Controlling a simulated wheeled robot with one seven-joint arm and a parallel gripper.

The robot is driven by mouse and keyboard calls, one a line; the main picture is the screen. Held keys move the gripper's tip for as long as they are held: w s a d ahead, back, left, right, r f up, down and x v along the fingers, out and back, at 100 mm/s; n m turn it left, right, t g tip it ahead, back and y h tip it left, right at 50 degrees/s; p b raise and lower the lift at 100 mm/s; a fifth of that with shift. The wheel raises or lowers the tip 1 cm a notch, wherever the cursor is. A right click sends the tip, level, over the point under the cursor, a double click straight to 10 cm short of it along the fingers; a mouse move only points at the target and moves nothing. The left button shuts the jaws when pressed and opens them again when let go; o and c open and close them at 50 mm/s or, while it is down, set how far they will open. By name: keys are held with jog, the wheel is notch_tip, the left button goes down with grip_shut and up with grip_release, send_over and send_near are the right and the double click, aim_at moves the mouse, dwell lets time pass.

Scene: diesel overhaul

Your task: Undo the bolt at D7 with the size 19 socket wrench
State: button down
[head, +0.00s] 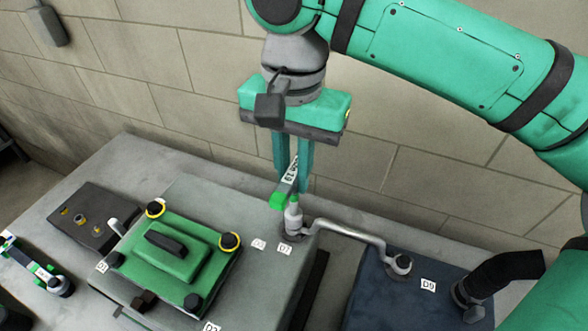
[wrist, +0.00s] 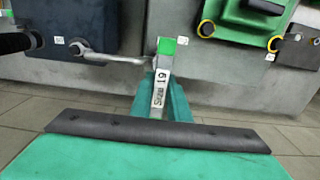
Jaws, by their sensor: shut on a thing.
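My gripper (head: 292,178) is shut on the size 19 socket wrench (head: 278,199), a bar with a green end and a "Size 19" label. The wrench also shows in the wrist view (wrist: 160,92), between the fingers (wrist: 162,98). Its light grey socket (head: 293,215) points down over the pipe end beside the D7 label (head: 285,249). The bolt at D7 is hidden under the socket. I cannot tell whether the socket is fully seated on it.
A grey bent pipe (head: 345,231) runs from D7 to the dark blue block (head: 375,305) labelled D9 (head: 428,285). A green cover (head: 180,262) with black bolts, some yellow-ringed, lies left of D7. Another green-marked wrench (head: 42,271) lies far left. A block wall stands behind.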

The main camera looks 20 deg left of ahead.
jog(key=shift+r, duration=0.55)
jog(key=m, duration=1.1)
jog(key=shift+m, duration=0.3)
jog(key=m, duration=0.4)
